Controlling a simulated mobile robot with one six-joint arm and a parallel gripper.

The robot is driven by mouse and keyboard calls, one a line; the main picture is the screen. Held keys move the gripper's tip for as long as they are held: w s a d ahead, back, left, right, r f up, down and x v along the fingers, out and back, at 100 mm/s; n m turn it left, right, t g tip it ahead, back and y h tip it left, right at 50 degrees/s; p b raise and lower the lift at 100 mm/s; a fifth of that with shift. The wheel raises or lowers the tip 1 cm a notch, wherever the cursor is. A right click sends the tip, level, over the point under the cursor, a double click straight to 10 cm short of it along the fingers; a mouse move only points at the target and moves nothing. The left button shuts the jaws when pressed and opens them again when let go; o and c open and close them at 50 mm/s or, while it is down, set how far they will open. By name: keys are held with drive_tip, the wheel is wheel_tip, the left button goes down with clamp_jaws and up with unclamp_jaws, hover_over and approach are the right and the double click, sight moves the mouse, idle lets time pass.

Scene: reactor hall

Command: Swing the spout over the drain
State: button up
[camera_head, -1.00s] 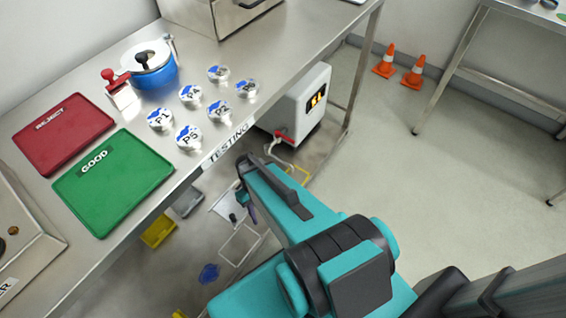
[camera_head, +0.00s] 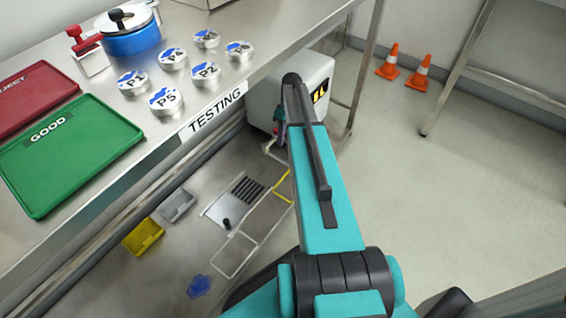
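A pale curved spout (camera_head: 270,148) comes out low at the front of the white tank (camera_head: 318,72) under the bench. My arm covers part of the tank and spout. The drain (camera_head: 249,190) looks to be the dark slotted grate in a pale plate on the floor, below and left of the spout's visible end. A small dark upright post stands on the plate. My gripper (camera_head: 281,124) is mostly hidden behind my arm, in front of the tank. Its fingers are too small and covered to tell whether they are open, or whether they touch the spout.
The steel bench edge with the TESTING label (camera_head: 216,109) overhangs the floor area at left. A yellow bin (camera_head: 143,237), a grey bin (camera_head: 177,205) and a blue item (camera_head: 199,287) lie below. Two orange cones (camera_head: 404,68) stand at back right. The right floor is clear.

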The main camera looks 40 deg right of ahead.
drive_tip(key=shift+w+d+r, duration=0.15)
drive_tip(key=shift+d, duration=0.25)
drive_tip(key=shift+w+d+r, duration=0.1)
drive_tip(key=shift+d+r, duration=0.05)
drive_tip(key=shift+d, duration=0.25)
drive_tip(key=shift+f, duration=0.1)
drive_tip(key=b+x, duration=0.3)
drive_tip(key=x, duration=1)
drive_tip(key=shift+w+f, duration=0.1)
drive_tip(key=shift+f, duration=0.25)
drive_tip(key=shift+c, duration=0.4)
clamp_jaws()
